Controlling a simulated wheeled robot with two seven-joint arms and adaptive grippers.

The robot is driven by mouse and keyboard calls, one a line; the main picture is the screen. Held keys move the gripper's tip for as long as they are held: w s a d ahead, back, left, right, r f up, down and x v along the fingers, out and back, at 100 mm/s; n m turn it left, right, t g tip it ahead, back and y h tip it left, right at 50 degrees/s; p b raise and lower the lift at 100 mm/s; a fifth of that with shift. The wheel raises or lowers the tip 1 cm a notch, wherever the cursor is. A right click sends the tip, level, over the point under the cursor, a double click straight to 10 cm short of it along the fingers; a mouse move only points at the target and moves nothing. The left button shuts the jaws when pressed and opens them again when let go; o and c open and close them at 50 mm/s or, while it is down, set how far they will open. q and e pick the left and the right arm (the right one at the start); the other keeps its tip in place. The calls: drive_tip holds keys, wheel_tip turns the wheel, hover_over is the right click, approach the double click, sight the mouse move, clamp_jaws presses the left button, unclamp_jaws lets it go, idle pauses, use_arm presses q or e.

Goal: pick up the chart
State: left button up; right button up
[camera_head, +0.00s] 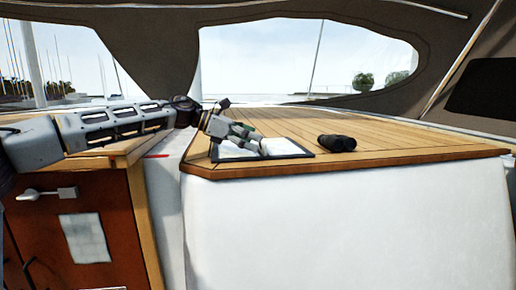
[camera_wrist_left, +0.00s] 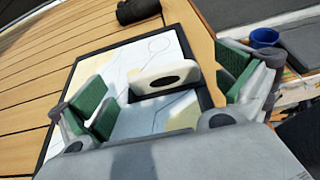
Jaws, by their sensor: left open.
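The chart (camera_head: 228,151) is a pale sheet with a dark border, lying flat on the wooden top near its front left edge. In the left wrist view the chart (camera_wrist_left: 125,62) shows thin lines and yellowish patches. A white raised piece with a dark oval (camera_wrist_left: 165,78) stands on it. My left gripper (camera_head: 251,141) is over the chart. In the wrist view its green-padded fingers (camera_wrist_left: 167,84) are spread apart, one on each side of the white piece. I cannot tell whether they touch it. My gripper hides part of the chart. My right gripper is not in view.
Black binoculars (camera_head: 337,143) lie on the wooden top (camera_head: 410,150), right of the chart. A blue cup (camera_wrist_left: 264,38) stands on the right in the wrist view. A wooden cabinet (camera_head: 110,205) is at the lower left. The top behind the binoculars is clear.

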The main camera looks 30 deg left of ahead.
sight(263, 141)
use_arm(q)
drive_tip(key=shift+x, duration=1.2)
drive_tip(key=shift+w+d+f, duration=0.15)
drive_tip(key=shift+w+d, duration=0.05)
drive_tip(key=shift+d, duration=0.05)
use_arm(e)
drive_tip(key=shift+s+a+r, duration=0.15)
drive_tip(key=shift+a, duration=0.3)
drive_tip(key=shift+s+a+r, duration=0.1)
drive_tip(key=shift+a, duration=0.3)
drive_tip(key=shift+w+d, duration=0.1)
